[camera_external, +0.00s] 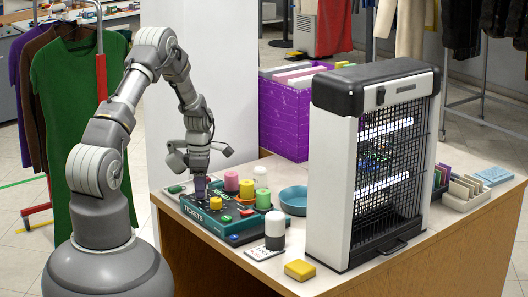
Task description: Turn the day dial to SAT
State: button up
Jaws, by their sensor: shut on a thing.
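A dark teal ticket device (190,211) marked TICKETS lies on the counter, with several coloured knobs and buttons on top. The day markings are too small to read, so I cannot tell which day is set or whether the purple knob is the day dial.
A tall bug-zapper-like unit (331,170) stands on the counter (250,268) to the right. A teal bowl (294,199), a black-and-white stamp (275,232) and a yellow block (300,270) are near the device. A purple crate (284,118) is behind. Clothes (75,120) hang at left.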

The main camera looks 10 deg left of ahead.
jog(key=m+p, duration=0.1)
jog(key=m, duration=0.5)
jog(key=m+p, duration=0.1)
jog(key=m, duration=0.4)
jog(key=shift+m, duration=0.3)
jog(key=m, duration=0.5)
jog(key=shift+d, duration=0.1)
jog(key=m+p, duration=0.1)
jog(key=m, duration=0.4)
jog(key=shift+m+t, duration=0.3)
jog(key=shift+m, duration=0.1)
jog(key=m, duration=0.4)
jog(key=shift+r+m+p, duration=0.1)
jog(key=shift+m+p, duration=0.2)
jog(key=shift+p, duration=0.05)
jog(key=m+p, duration=0.1)
jog(key=m, duration=0.4)
jog(key=m+p, duration=0.2)
jog(key=m, duration=0.3)
jog(key=shift+m, duration=0.4)
jog(key=m+p, duration=0.1)
jog(key=m, duration=0.3)
jog(key=shift+m+p, duration=0.3)
jog(key=shift+m, duration=0.4)
